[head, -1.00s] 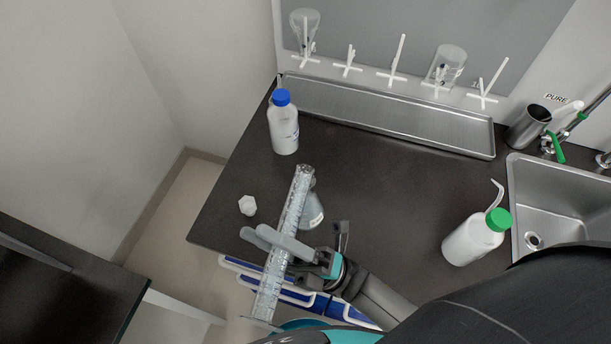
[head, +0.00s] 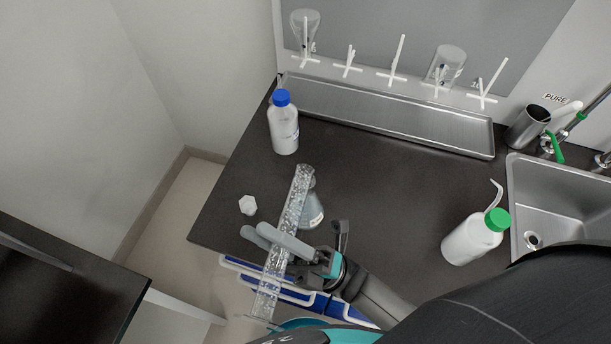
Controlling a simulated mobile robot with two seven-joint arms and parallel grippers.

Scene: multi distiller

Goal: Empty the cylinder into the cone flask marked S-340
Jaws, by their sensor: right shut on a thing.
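My right gripper (head: 268,240) is shut on the clear graduated cylinder (head: 296,204), gripping it at about mid-height near the counter's front edge. The cylinder is long and slants in the picture, its upper end toward the back. Whether liquid is inside I cannot tell. Behind it, partly hidden, stands a cone flask (head: 312,210) with greyish contents on the dark counter. The cylinder's upper end overlaps the flask in the picture; I cannot tell whether they touch. No S-340 marking can be read on the flask. My left gripper is not in view.
A white stopper (head: 247,205) lies left of the flask. A blue-capped bottle (head: 284,128) stands behind. A green-capped wash bottle (head: 472,238) stands by the sink (head: 565,190). A metal tray (head: 390,112) lies under a drying rack holding glassware. The middle of the counter is clear.

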